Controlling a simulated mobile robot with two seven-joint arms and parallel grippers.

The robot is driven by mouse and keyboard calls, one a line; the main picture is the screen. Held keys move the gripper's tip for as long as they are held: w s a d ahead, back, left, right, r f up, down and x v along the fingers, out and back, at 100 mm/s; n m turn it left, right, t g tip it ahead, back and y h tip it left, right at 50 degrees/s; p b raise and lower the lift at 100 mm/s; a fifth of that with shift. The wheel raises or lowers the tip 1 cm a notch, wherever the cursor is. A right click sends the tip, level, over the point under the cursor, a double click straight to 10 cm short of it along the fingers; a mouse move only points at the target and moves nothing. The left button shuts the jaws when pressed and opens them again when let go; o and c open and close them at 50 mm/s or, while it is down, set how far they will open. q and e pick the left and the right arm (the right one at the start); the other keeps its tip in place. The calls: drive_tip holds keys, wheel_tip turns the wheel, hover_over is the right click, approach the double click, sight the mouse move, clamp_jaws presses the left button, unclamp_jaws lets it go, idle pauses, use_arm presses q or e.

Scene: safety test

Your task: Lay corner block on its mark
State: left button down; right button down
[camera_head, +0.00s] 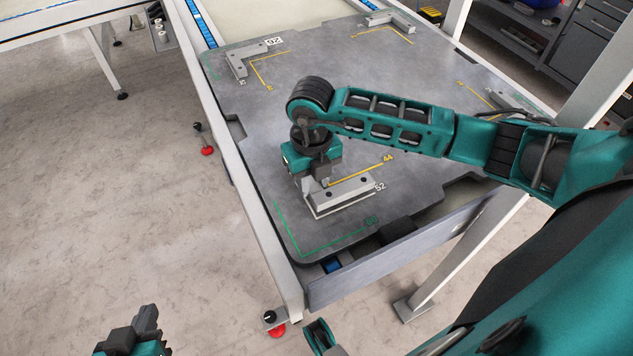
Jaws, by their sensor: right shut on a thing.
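A grey L-shaped corner block (349,190) is at the near part of the dark grey plate (300,220). My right gripper (325,182) comes down on it from above and is shut on its corner end; the fingertips are partly hidden. The block lies flat, between a yellow corner line marked 44 (362,173) and a green corner mark (290,240) nearer the front edge. A white outline and the number 52 (380,187) show beside the block. I cannot tell whether it touches the plate. My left gripper (147,318) is low at the bottom left, away from the plate.
Another corner block (238,62) lies by a yellow mark at the far left of the plate, and one (390,20) lies at the far right. A further piece (508,99) is partly behind my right arm. Red knobs (207,151) stick out along the frame's left side.

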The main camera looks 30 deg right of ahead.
drive_tip(key=shift+f, duration=0.7)
drive_tip(key=shift+f+b, duration=0.15)
drive_tip(key=shift+b, duration=0.15)
drive_tip(key=shift+w+d, duration=0.1)
use_arm(q)
drive_tip(key=shift+w+d+f, duration=0.3)
drive_tip(key=shift+d+f, duration=0.3)
drive_tip(key=shift+f, duration=0.1)
use_arm(e)
drive_tip(key=c, duration=0.8)
unclamp_jaws()
